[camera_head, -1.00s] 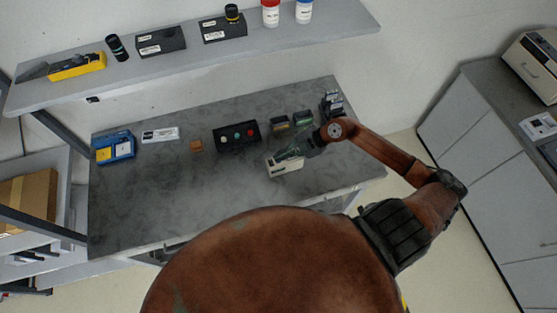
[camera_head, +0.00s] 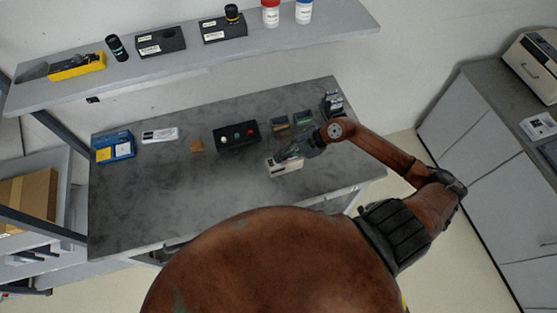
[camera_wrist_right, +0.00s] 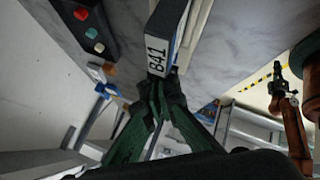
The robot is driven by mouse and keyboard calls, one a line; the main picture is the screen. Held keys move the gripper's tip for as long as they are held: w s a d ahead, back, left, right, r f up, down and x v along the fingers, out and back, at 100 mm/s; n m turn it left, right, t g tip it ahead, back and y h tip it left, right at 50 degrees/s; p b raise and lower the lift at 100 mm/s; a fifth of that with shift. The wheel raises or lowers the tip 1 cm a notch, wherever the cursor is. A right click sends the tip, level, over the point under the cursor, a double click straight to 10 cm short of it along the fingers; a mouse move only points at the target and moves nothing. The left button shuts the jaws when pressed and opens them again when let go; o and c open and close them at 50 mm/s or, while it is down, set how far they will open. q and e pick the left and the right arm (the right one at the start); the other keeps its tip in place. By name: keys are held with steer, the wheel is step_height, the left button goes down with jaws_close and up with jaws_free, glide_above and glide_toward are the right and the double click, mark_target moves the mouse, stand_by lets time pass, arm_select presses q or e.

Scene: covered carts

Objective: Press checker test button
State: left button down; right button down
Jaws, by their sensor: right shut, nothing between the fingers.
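A small pale box-like device (camera_head: 285,169), which looks like the checker, sits on the grey bench right of the middle. In the right wrist view it shows close up, with a white label reading 841 (camera_wrist_right: 157,55). I cannot make out its test button. My right gripper (camera_head: 286,156) is at the device's far edge in the head view. Its green fingers (camera_wrist_right: 163,80) are shut and empty, with their tips close to the labelled end; contact cannot be told. What seems to be my left gripper (camera_wrist_right: 280,78) shows small in the wrist view, away from the bench.
A black box with coloured buttons (camera_head: 236,138) stands left of the device. Small dark and green blocks (camera_head: 303,118) lie behind it. A brown block (camera_head: 196,146), a white device (camera_head: 160,135) and a blue case (camera_head: 115,146) are farther left. The bench's front left is clear.

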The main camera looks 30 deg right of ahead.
steer(key=shift+f, duration=0.1)
steer(key=shift+f, duration=0.3)
steer(key=shift+f, duration=0.3)
stand_by(0.4)
steer(key=shift+s+f, duration=0.35)
steer(key=shift+f, duration=0.3)
steer(key=shift+r, duration=0.1)
stand_by(0.3)
steer(key=shift+w+d+r+p, duration=0.15)
steer(key=shift+w+r+p, duration=0.05)
steer(key=shift+r+p, duration=0.25)
steer(key=shift+w+d+r+p, duration=0.1)
steer(key=shift+w+r+p, duration=0.1)
steer(key=shift+r+p, duration=0.25)
steer(key=shift+r, duration=0.15)
steer(key=shift+a+r, duration=0.1)
steer(key=shift+w, duration=0.1)
